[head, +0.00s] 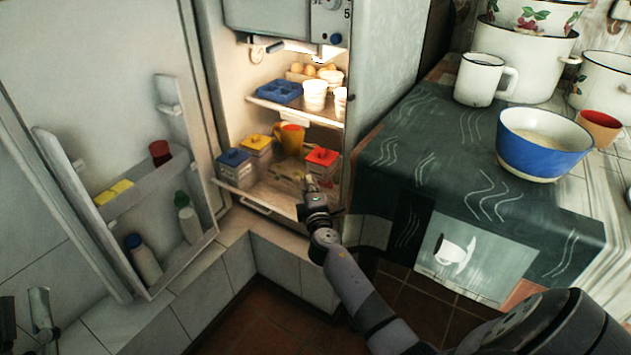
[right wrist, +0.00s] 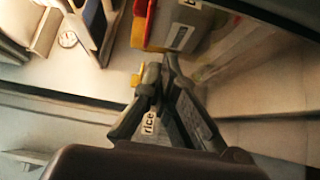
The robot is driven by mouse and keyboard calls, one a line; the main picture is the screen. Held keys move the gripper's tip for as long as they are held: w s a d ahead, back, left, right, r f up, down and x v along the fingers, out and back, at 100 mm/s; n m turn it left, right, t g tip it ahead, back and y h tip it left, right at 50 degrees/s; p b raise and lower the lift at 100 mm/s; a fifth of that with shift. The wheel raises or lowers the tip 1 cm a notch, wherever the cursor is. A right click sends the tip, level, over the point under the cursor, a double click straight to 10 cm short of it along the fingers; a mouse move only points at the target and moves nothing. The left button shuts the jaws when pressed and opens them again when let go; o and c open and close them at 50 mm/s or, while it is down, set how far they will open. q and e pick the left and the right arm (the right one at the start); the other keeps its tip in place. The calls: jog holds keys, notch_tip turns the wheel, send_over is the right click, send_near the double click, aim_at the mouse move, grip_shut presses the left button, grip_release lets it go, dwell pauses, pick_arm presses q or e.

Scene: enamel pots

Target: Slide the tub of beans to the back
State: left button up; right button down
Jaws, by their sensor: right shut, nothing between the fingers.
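Three lidded tubs stand on the fridge's lower shelf: a blue-lidded tub (head: 236,166), a yellow-lidded tub (head: 257,145) behind it and a red-lidded tub (head: 321,162) at the right. Their labels are too small to read in the head view, so I cannot tell which holds beans. My right gripper (head: 308,184) is shut and empty at the shelf's front, just in front of the red-lidded tub. In the right wrist view its fingertips (right wrist: 162,72) are close to the red-lidded tub (right wrist: 188,28); contact is unclear. My left gripper (head: 40,310) shows partly at the lower left.
The upper shelf (head: 290,109) holds a blue carton, eggs and white cups. The open fridge door (head: 110,110) bounds the left; a cloth-covered table (head: 440,150) with enamel pots bounds the right.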

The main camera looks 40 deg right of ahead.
aim_at(313, 168)
pick_arm(q)
jog(key=shift+s+r+t, duration=0.4)
jog(key=shift+r, duration=0.15)
pick_arm(e)
jog(key=shift+w+d, duration=0.2)
jog(key=shift+d, duration=0.5)
jog(key=shift+w+d, duration=0.15)
jog(key=shift+d, duration=0.5)
jog(key=shift+d, duration=0.1)
